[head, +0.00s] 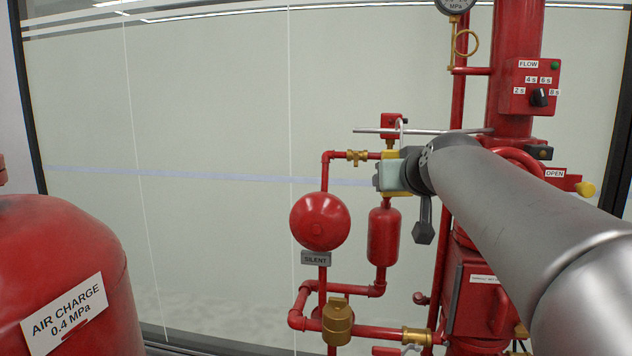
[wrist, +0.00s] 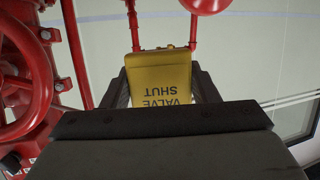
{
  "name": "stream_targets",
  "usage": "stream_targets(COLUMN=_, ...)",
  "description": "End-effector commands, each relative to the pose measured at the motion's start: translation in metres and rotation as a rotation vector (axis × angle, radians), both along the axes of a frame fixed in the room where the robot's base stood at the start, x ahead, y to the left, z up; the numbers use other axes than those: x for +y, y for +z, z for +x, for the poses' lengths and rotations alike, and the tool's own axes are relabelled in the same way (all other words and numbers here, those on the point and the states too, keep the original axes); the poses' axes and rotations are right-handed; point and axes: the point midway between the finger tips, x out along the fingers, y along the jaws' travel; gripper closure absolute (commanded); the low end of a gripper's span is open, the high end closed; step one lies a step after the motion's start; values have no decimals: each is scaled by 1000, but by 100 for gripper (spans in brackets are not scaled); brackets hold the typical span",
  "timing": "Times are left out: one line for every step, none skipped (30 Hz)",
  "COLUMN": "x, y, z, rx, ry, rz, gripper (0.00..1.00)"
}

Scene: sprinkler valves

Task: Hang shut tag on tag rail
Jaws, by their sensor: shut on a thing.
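A pale hook (head: 401,124) rises above the tag and overlaps the tag rail (head: 450,131), a thin grey horizontal rod reaching left from the red riser. I cannot tell whether the hook is over the rail or just in front of it. The tag's middle is hidden by my gripper.
A red bell (head: 320,221) with a "SILENT" plate (head: 316,258) and a red cylinder (head: 384,236) stand below the tag. A flow box (head: 530,87) is on the riser (head: 516,40). A red handwheel (wrist: 25,85) is left in the wrist view. A red tank (head: 60,260) stands left.

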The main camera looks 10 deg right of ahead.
Motion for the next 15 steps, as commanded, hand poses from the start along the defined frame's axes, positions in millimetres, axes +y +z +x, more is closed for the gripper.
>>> stream_targets(x=-2, y=0, z=5, rx=0, ry=0, rz=0, gripper=68)
stream_targets(x=-4, y=-1, z=8, rx=0, ry=0, rz=1, gripper=68)
stream_targets(x=-5, y=0, z=12, rx=0, ry=-1, rz=1, gripper=68)
stream_targets(x=-7, y=0, z=14, rx=-1, ry=-2, rz=1, gripper=68)
stream_targets(x=-8, y=0, z=17, rx=0, ry=-1, rz=2, gripper=68)
stream_targets(x=-9, y=0, z=21, rx=0, ry=0, rz=1, gripper=68)
stream_targets(x=-10, y=0, z=24, rx=0, ry=0, rz=0, gripper=68)
stream_targets(x=-12, y=0, z=26, rx=0, ry=0, rz=0, gripper=68)
stream_targets(x=-13, y=-1, z=30, rx=0, ry=0, rz=-1, gripper=68)
stream_targets(x=-15, y=-1, z=33, rx=0, ry=-1, rz=-1, gripper=68)
stream_targets(x=-16, y=0, z=35, rx=0, ry=-1, rz=0, gripper=68)
stream_targets(x=-18, y=0, z=38, rx=-1, ry=-1, rz=0, gripper=68)
stream_targets(x=-19, y=0, z=41, rx=0, ry=-1, rz=1, gripper=68)
stream_targets(x=-19, y=0, z=43, rx=0, ry=-2, rz=2, gripper=68)
stream_targets(x=-21, y=0, z=45, rx=-1, ry=-1, rz=0, gripper=68)
